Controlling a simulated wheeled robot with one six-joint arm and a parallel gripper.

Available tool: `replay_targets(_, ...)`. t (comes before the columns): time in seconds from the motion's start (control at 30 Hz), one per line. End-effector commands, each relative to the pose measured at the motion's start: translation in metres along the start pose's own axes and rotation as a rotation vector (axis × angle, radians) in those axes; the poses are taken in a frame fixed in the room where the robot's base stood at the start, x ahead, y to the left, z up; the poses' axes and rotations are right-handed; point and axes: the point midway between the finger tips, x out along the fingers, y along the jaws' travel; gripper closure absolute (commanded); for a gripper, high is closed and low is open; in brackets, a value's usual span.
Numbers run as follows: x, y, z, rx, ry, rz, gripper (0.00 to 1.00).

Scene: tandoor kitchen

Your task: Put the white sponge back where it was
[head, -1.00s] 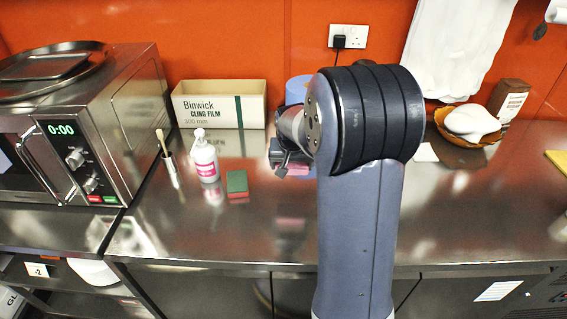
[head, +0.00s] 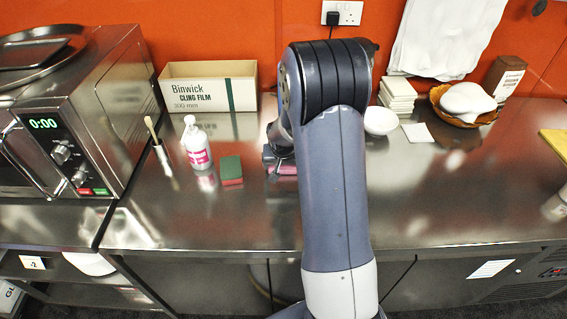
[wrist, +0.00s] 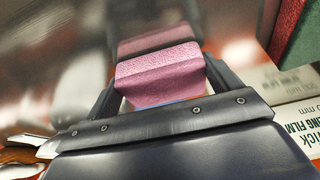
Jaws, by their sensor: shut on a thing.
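My gripper (wrist: 155,88) is shut on a pink sponge (wrist: 160,78), which sits between the two fingers in the wrist view. A mirrored image of it shows on the shiny steel counter. In the head view my gripper (head: 277,158) is low over the counter, partly behind my arm, with a pink strip of the sponge (head: 287,169) showing under it. I cannot tell whether the sponge touches the counter. I see no plainly white sponge in either view. A green and red sponge (head: 231,168) lies on the counter just left of my gripper.
The cling film box (head: 208,88) is behind. A small white bowl (head: 380,121), a white stack (head: 397,92) and a basket (head: 466,105) are right. The front counter (head: 200,215) is clear.

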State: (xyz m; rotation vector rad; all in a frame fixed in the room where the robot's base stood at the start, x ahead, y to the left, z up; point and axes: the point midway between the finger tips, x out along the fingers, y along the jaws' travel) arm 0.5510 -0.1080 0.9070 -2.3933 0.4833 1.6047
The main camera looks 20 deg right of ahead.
Motion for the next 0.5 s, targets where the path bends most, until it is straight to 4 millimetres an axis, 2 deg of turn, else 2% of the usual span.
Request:
replay_targets(0.37, 0.0045, 0.0000, 0.0017, 0.000, 0.001, 0.000, 0.44)
replay_targets(0.4, 0.0027, 0.0000, 0.0009, 0.000, 0.001, 0.000, 0.12)
replay_targets(0.5, 0.0025, 0.0000, 0.0009, 0.000, 0.001, 0.000, 0.04)
